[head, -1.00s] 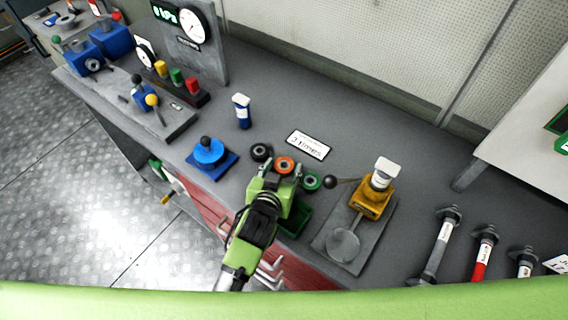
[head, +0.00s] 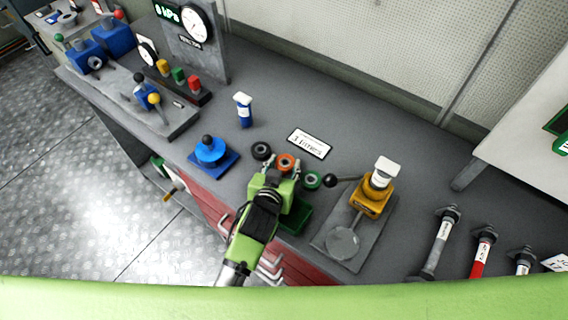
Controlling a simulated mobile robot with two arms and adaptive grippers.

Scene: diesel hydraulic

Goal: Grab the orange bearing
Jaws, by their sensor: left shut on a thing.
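The orange bearing (head: 286,162) is a small ring with a dark centre on the workbench, between a black bearing (head: 261,151) and a green bearing (head: 312,180). My left gripper (head: 285,168) reaches in from the front, its fingers around the orange bearing. The gripper is shut on the orange bearing; its body hides part of the green stand (head: 297,217) below. I cannot tell whether the bearing is clear of its support. My right gripper is not in view.
A blue round fixture (head: 209,152) stands left of the bearings, with a blue tube (head: 243,110) behind it. A white label card (head: 309,143) lies behind.

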